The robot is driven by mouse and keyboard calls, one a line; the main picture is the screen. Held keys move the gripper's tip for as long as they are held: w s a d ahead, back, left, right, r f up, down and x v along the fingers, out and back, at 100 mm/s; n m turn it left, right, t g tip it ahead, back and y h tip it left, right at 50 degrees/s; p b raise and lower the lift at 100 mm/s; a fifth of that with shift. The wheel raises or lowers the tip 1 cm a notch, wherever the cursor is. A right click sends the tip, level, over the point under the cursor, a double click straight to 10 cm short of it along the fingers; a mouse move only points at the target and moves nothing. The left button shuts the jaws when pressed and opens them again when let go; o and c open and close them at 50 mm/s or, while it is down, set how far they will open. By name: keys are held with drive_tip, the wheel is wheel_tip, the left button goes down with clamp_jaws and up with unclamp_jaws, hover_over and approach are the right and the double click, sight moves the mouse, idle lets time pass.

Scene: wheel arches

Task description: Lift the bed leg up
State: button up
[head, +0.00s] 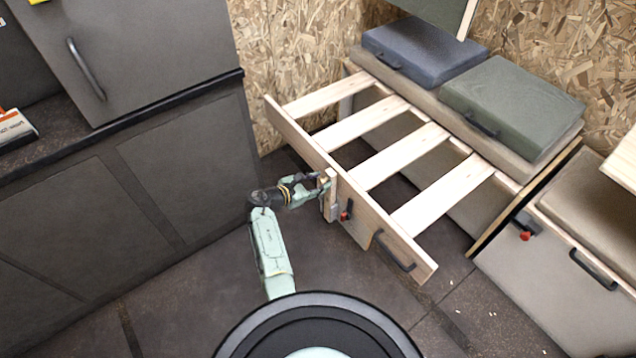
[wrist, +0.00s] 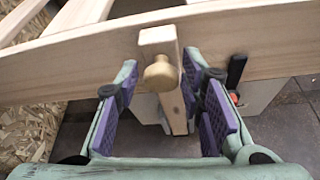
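The bed leg (wrist: 173,110) is a pale wooden post with a round brass knob (wrist: 160,74). It hangs down against the front board (wrist: 240,45) of the slatted pull-out bed frame. In the head view the leg (head: 329,196) is near the middle of that board, partly hidden by my gripper (head: 318,183). In the wrist view my gripper (wrist: 162,85) is open, with its purple-padded fingers on either side of the leg and knob. Gaps show beside the knob, and it does not look clamped. The leg's lower end is partly hidden.
The slatted frame (head: 400,155) extends from a bench with grey and green cushioned boxes (head: 512,105). A red-knobbed latch (head: 345,214) and a dark handle (head: 393,252) are on the front board. Dark cabinets (head: 165,180) stand at left. Floor (head: 345,275) is clear below the board.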

drive_tip(key=shift+o, duration=1.1)
drive_tip(key=shift+f, duration=0.15)
drive_tip(key=v, duration=1.2)
drive_tip(key=shift+a, duration=0.1)
